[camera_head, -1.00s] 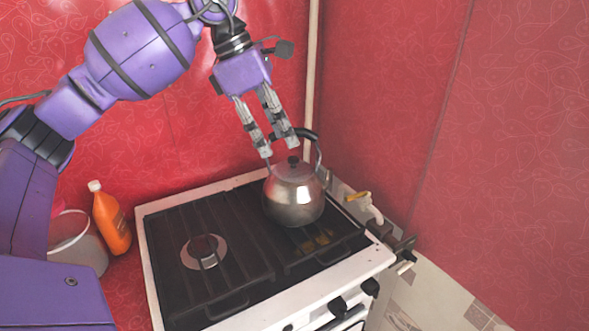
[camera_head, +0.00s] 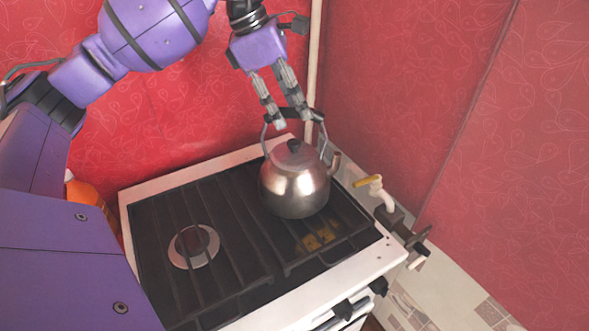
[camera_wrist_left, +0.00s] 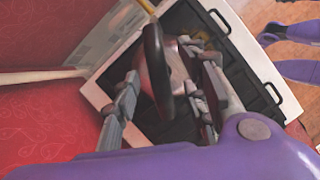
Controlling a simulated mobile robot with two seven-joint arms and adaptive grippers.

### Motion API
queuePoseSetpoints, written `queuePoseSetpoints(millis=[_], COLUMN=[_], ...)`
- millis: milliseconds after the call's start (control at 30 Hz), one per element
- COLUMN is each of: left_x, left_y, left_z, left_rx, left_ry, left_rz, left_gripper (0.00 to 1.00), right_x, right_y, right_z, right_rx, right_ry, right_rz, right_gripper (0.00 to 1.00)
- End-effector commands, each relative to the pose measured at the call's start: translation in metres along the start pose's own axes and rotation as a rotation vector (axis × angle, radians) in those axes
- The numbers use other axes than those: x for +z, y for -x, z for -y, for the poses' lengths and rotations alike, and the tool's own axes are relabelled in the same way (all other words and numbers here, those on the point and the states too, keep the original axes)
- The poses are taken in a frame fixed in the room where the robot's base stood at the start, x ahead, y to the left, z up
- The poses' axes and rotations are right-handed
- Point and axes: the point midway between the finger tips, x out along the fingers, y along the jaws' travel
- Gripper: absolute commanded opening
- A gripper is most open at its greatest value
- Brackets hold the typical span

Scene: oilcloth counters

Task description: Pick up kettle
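The kettle (camera_head: 294,186) is a round silver metal pot with a black lid knob and a tall black-gripped handle. It stands upright on the right part of the stove (camera_head: 226,224). My left gripper (camera_head: 291,119) comes from above at the level of the handle. In the left wrist view the dark handle (camera_wrist_left: 155,66) lies between the two spread fingers of my left gripper (camera_wrist_left: 167,100), with space visible beside it. The kettle body shows partly behind the handle there. My right gripper is in neither view.
A pipe with a yellow-handled valve (camera_head: 369,181) stands just right of the stove. Red patterned walls rise close behind and to the right. An orange bottle (camera_head: 90,199) is mostly hidden behind my left arm. The stove's left burner (camera_head: 193,246) is bare.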

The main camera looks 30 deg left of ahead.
Motion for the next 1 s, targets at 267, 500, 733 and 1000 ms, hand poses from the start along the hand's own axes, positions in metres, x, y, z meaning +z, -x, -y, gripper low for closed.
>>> queuePoseSetpoints(millis=[267, 500, 733, 1000], left_x=[0.001, 0.001, 0.001, 0.001], left_y=[-0.027, -0.028, -0.027, -0.027], left_z=[0.001, 0.001, 0.001, 0.001], left_rx=[0.001, 0.001, 0.001, 0.002], left_ry=[-0.001, -0.001, -0.001, 0.0], left_rz=[0.0, 0.0, 0.0, 0.001], left_gripper=[0.4, 0.33, 0.03, 0.0], right_x=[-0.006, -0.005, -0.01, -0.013], right_y=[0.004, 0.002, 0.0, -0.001], right_z=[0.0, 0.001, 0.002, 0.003], right_rx=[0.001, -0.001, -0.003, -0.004], right_ry=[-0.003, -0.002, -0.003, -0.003], right_rz=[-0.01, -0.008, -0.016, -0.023], right_gripper=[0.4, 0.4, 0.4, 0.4])
